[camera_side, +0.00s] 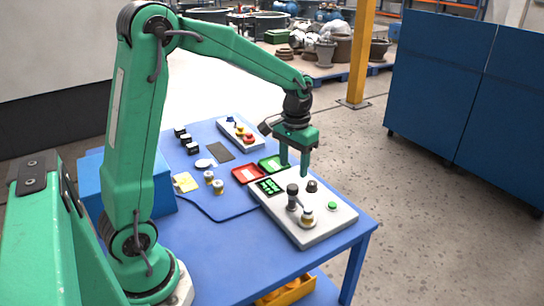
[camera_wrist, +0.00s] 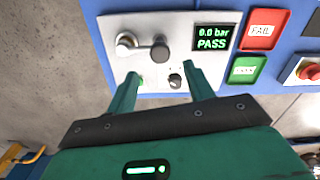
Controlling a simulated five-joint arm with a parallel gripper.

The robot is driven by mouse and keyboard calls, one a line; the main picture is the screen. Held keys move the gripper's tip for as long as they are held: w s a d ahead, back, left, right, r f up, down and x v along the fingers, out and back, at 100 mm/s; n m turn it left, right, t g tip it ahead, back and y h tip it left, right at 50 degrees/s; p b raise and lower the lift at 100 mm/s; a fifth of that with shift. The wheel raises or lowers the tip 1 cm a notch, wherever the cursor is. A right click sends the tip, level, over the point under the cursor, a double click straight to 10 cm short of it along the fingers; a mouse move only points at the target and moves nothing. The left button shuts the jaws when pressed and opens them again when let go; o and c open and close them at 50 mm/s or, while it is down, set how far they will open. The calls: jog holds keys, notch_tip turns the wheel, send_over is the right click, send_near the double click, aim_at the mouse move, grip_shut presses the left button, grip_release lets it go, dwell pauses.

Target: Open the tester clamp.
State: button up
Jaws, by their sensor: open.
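The tester (camera_side: 327,221) is a pale panel near the table's front right corner. Its display (camera_wrist: 212,38) reads 0.0 bar and PASS. A dark upright clamp handle (camera_side: 292,190) stands on it, beside a round silver and brass piece (camera_side: 307,215). In the wrist view, a short bar links the dark handle (camera_wrist: 160,48) and the silver piece (camera_wrist: 125,42). A black knob (camera_wrist: 175,81) and a green button (camera_side: 332,206) are also on the panel. My gripper (camera_side: 295,167) is open and empty above the tester, apart from the handle. My left finger partly covers the button in the wrist view.
A red FAIL tray (camera_wrist: 262,26) and a green tray (camera_wrist: 243,70) adjoin the tester. Two small brass pieces (camera_side: 209,177), a yellow pad (camera_side: 186,182) and black blocks (camera_side: 192,147) lie leftward. A control box with a red button (camera_side: 248,138) stands behind.

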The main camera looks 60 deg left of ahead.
aim_at(293, 186)
jog(key=shift+f, duration=3.35)
grip_shut()
